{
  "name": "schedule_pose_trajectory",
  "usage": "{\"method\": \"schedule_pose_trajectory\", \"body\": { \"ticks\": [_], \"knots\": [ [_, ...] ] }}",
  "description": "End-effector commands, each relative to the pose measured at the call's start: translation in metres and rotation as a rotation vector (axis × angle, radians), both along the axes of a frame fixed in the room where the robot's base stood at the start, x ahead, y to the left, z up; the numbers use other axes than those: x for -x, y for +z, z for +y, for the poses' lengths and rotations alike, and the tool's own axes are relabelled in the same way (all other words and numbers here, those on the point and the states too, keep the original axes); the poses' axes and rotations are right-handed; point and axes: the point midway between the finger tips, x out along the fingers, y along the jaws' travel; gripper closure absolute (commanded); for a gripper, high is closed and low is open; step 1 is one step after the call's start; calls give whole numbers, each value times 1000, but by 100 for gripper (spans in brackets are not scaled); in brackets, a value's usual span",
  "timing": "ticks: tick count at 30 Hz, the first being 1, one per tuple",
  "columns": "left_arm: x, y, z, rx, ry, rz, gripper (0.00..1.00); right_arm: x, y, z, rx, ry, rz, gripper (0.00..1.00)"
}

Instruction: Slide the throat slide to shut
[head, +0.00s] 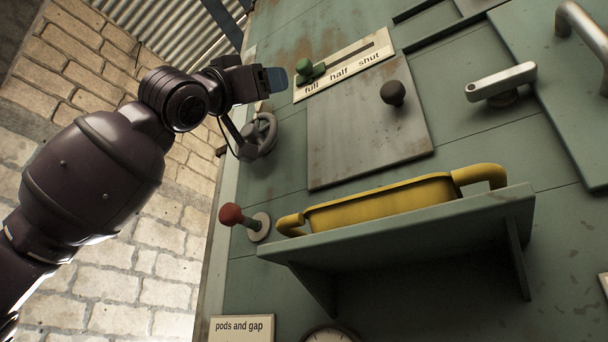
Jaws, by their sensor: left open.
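The throat slide's green knob (304,67) sits at the left end of a slot in a cream label plate (345,66) marked full, half and shut. It stands by the word full; the slot runs up and to the right toward shut. My left gripper (279,79) is open just left of the knob, with its bluish fingertips close to the plate's left end. I cannot tell whether it touches the knob. My right gripper is out of view.
Below the plate is a grey panel (350,140) with a dark knob (393,93). A handwheel (262,134) is under my left gripper. A yellow tray (380,203) stands on a green shelf (420,232). A red-knobbed lever (231,215) and a metal handle (502,81) stick out.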

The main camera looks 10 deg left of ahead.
Motion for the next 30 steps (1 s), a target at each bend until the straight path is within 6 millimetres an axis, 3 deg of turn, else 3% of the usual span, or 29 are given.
{"method": "schedule_pose_trajectory", "body": {
  "ticks": [10, 21, 30],
  "knots": [
    [-17, 23, -15, 15, -16, 14, 40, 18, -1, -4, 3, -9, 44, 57],
    [-52, 63, -42, 16, -15, 13, 40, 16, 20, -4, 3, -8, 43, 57],
    [-62, 72, -51, 14, -13, 10, 40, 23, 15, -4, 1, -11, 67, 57]
  ]
}}
